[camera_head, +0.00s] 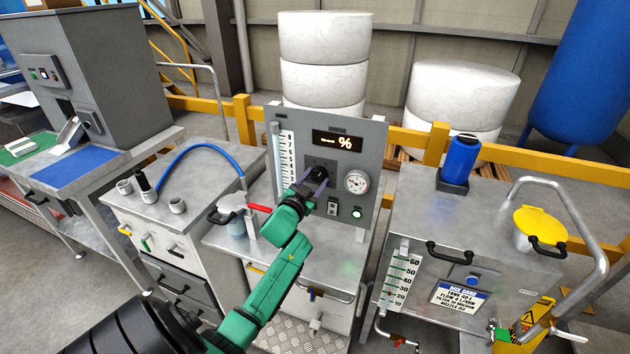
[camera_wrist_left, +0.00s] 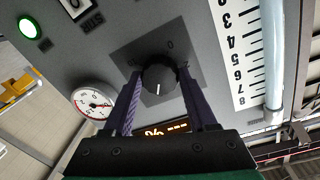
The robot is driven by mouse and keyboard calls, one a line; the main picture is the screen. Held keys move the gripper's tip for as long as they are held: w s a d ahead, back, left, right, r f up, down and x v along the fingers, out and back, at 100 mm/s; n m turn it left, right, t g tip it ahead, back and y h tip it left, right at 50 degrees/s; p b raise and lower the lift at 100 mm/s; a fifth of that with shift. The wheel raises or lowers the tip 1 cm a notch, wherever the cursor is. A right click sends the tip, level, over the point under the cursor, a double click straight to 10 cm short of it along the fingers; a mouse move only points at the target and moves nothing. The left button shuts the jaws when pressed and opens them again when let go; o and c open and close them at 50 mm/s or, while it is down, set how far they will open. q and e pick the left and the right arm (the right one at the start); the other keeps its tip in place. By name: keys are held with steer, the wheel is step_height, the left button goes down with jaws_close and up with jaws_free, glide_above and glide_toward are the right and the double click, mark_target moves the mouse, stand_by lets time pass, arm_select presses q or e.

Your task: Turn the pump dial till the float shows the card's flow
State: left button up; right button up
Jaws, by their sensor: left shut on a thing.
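The pump dial (camera_wrist_left: 159,77) is a black round knob with a white mark, set on the grey panel (camera_head: 375,135). My left gripper (camera_head: 316,180) has its fingers around the dial, one on each side; the left wrist view shows them too (camera_wrist_left: 160,92). The flow tube (camera_head: 275,158) with its white scale (camera_head: 288,160) stands at the panel's left; I cannot make out the float. An amber display (camera_head: 337,140) shows "%"; its digits are too small to read. The mix card (camera_head: 460,296) hangs on the right cabinet, its flow line too small to read. My right gripper is not in view.
A round gauge (camera_head: 357,182) and a lit green button (camera_head: 357,212) sit right of the dial. A red-handled valve (camera_head: 259,208) is left of my arm. A blue bottle (camera_head: 461,160) and a yellow lid (camera_head: 540,224) are on the right cabinet.

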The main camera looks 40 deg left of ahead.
arm_select(q)
steer(key=o, duration=1.4)
steer(key=shift+c, duration=0.2)
steer(key=shift+s, duration=0.1)
steer(key=b+v, duration=0.2)
steer(key=v, duration=1.2)
steer(key=shift+s+b, duration=0.15)
steer(key=shift+b, duration=0.25)
